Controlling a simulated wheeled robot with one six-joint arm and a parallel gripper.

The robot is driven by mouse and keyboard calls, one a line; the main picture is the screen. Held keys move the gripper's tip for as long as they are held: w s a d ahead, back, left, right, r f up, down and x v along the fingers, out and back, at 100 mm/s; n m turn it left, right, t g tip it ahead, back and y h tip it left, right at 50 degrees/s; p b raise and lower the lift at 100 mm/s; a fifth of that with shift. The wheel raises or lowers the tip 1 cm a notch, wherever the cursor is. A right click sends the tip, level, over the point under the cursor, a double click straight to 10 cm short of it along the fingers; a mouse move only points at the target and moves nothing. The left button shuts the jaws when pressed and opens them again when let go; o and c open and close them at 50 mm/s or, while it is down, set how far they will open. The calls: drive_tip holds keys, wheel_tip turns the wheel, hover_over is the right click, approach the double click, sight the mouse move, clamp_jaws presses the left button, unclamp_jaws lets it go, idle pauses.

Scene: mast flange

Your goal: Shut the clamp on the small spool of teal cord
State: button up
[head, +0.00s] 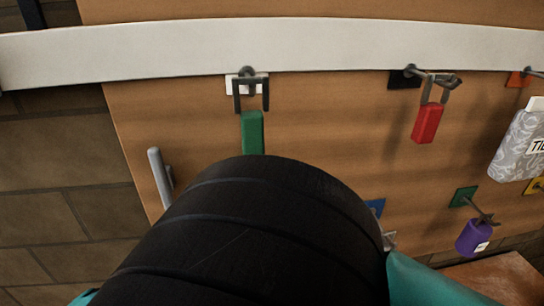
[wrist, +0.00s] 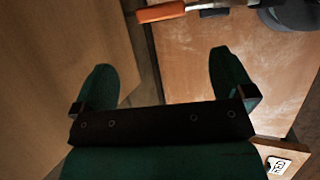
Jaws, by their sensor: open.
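I cannot make out a small spool of teal cord in either view. My gripper (wrist: 162,62) shows in the wrist view with its two dark green fingers wide apart and nothing between them. In the head view a large black part of my arm covers the lower middle and hides the gripper and part of the board. On the board hang a green piece (head: 253,133), a red piece (head: 428,123) and a purple piece (head: 473,238), each below a hook. I cannot tell which, if any, is the clamp.
A white rail (head: 150,52) crosses the wooden board (head: 320,130). A patterned pouch (head: 519,146) hangs at right, a grey handle (head: 160,178) at left. In the wrist view, an orange-handled tool (wrist: 162,12) lies on a wooden surface (wrist: 200,80); a labelled block (wrist: 278,160) is lower right.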

drive_tip(key=b+x, duration=0.7)
drive_tip(key=x, duration=0.7)
drive_tip(key=shift+w+f+b, duration=0.1)
drive_tip(key=shift+f+b, duration=0.25)
drive_tip(key=shift+b, duration=0.05)
drive_tip(key=c, duration=1.1)
